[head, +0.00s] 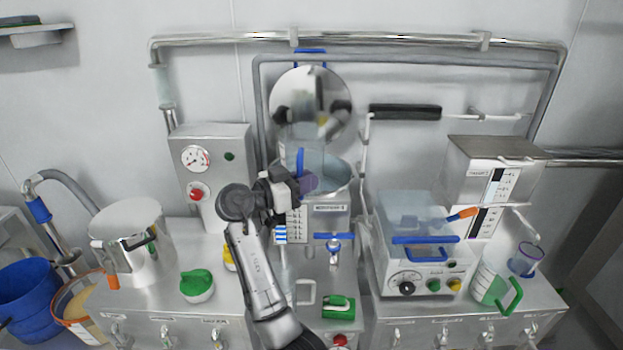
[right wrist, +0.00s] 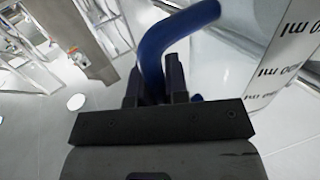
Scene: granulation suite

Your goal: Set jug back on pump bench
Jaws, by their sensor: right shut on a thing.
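My right gripper (head: 298,187) is shut on the blue handle (right wrist: 165,45) of a clear jug. In the right wrist view the handle rises between the fingers, and the jug's wall with a white marked scale (right wrist: 285,55) shows at the right. In the head view the blue handle (head: 300,161) shows at the gripper, above the front of the steel bowl (head: 338,208); the jug's body is hard to make out there. The right bench (head: 390,325) carries a pump-like unit with a dial (head: 428,283). I cannot tell which bench is the pump bench. My left gripper is not in view.
A clear jug with a green handle (head: 511,297) and a small cup (head: 525,260) stand on the right bench. A steel pot (head: 130,245) and a green-lidded container (head: 196,286) stand at the left. The bowl's round lid (head: 300,95) is raised. Pipes run along the wall.

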